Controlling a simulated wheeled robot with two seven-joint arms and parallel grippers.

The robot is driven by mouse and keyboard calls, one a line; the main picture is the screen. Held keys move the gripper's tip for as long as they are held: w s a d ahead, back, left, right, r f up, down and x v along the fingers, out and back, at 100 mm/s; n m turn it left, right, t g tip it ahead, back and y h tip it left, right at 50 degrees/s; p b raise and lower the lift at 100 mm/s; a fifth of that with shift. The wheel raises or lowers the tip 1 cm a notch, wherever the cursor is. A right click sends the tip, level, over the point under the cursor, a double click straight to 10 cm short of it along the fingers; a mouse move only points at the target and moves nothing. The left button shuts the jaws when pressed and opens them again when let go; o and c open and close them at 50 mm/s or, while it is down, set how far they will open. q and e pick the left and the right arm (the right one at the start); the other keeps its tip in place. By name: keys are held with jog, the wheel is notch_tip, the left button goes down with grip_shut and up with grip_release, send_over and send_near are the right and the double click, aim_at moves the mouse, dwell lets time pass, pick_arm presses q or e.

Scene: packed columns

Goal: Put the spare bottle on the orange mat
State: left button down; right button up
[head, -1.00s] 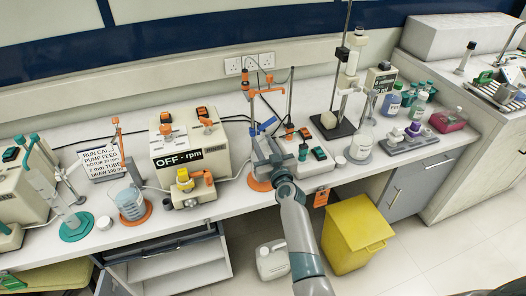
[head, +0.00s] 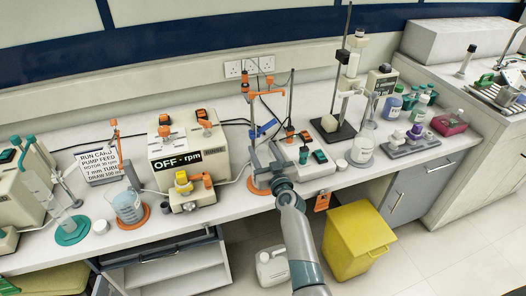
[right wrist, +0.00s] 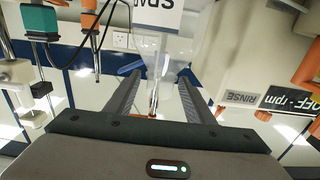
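The spare bottle (right wrist: 170,22) is clear, with a white label, partly cut off, showing "SPA". It shows at the top middle of the right wrist view, which looks upside down. My right gripper (head: 265,152) is low over the bench; in the wrist view its two fingers (right wrist: 160,78) stand apart on either side of the line to the bottle. I cannot tell whether they touch it. An orange mat (head: 252,187) lies under this gripper, partly covered. In the head view the bottle is not clear behind the gripper. My left gripper is not in view.
The "OFF - rpm" pump (head: 182,155) stands close on the left. A stand with orange clamps (head: 250,95) rises behind the gripper. A white device with teal parts (head: 310,160) is close on the right. A beaker (head: 128,206) stands on another orange disc at left.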

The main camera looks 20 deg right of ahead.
jog(key=shift+r, duration=0.15)
jog(key=shift+r+p, duration=0.2)
jog(key=shift+p, duration=0.1)
jog(key=shift+s+f, duration=0.15)
jog(key=shift+s, duration=0.2)
jog(key=s+p, duration=0.3)
jog(key=s, duration=0.8)
jog(key=shift+s+d, duration=0.15)
jog(key=shift+d, duration=0.05)
